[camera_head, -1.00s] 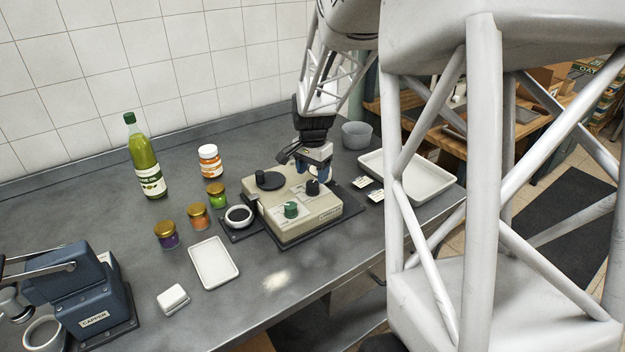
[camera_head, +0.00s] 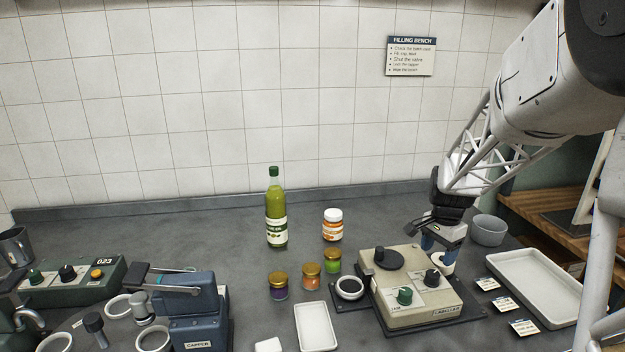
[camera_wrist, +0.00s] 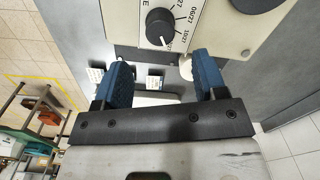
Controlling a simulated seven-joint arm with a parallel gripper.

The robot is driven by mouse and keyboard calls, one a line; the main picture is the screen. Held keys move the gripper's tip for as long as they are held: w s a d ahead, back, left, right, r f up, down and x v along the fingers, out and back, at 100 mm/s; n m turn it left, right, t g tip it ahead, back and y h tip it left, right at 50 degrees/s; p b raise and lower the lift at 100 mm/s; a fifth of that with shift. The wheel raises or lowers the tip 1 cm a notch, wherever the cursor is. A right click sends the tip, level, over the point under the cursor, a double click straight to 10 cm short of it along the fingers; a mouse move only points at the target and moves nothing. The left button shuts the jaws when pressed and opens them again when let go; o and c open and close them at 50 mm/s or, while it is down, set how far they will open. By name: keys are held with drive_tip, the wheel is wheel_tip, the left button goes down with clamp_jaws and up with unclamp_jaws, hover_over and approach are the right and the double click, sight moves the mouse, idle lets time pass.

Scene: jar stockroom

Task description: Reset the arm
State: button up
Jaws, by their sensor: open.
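My gripper (camera_head: 441,240) has blue fingers and is open. In the head view it is just above the back right corner of the beige labeller (camera_head: 418,300), behind its black knob (camera_head: 432,277). In the wrist view the open fingers (camera_wrist: 162,76) show with no object held between them. A dial with date marks (camera_wrist: 160,24) lies beyond the fingertips. A small white piece (camera_wrist: 186,66) shows beside the right finger; I cannot tell whether they touch.
A grey bowl (camera_head: 488,231) and a white tray (camera_head: 540,288) stand right of my gripper. Several label cards (camera_head: 505,304) lie by the tray. Left are small jars (camera_head: 311,277), an orange-labelled jar (camera_head: 333,225), an oil bottle (camera_head: 276,212) and a blue capper (camera_head: 192,307). The bench behind is clear.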

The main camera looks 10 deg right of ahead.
drive_tip(key=s+a+r+n+t, duration=0.1)
drive_tip(key=s+a+r+n, duration=0.2)
drive_tip(key=s+a, duration=0.5)
drive_tip(key=s+a+r+n, duration=0.3)
drive_tip(key=s+a+n, duration=0.3)
drive_tip(key=s+a, duration=0.2)
drive_tip(key=s+a+r+n+t, duration=0.1)
drive_tip(key=s+a+r+n, duration=0.2)
drive_tip(key=s+a, duration=0.6)
drive_tip(key=shift+s+r+n+t, duration=0.25)
drive_tip(key=shift+s+n+t, duration=0.05)
drive_tip(key=shift+s+n, duration=0.75)
drive_tip(key=shift+a, duration=0.1)
idle(0.4)
